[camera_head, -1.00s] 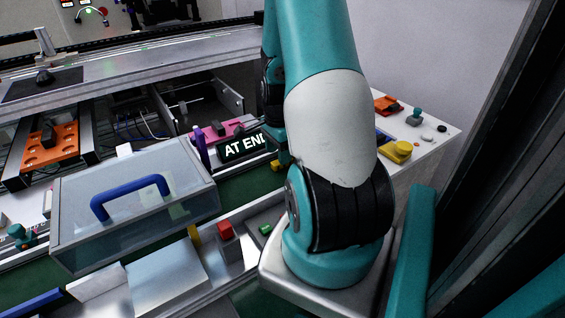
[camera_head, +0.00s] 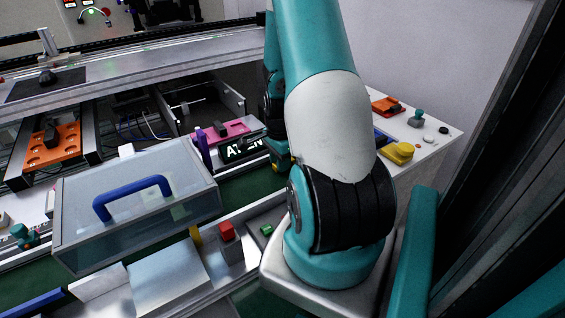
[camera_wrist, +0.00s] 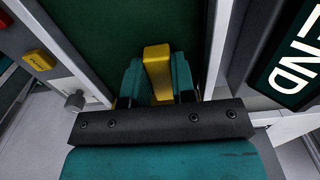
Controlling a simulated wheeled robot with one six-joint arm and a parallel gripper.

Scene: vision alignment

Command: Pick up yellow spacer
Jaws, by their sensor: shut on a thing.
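The yellow spacer (camera_wrist: 158,72) is a small yellow block between the two teal fingers of my gripper (camera_wrist: 157,82) in the wrist view. The fingers are shut on its sides, and its top end sticks out past them. Dark green belt surface lies behind it. In the head view my arm hides most of the gripper, and only a small bit of yellow (camera_head: 284,166) shows below the wrist, beside the "AT END" sign.
The "AT END" sign (camera_wrist: 296,62) stands close on the right in the wrist view. A yellow button box (camera_wrist: 39,60) is at the left. A clear-lidded box with a blue handle (camera_head: 133,197) and a red button (camera_head: 227,230) are left of my arm. A white table (camera_head: 440,140) stands right.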

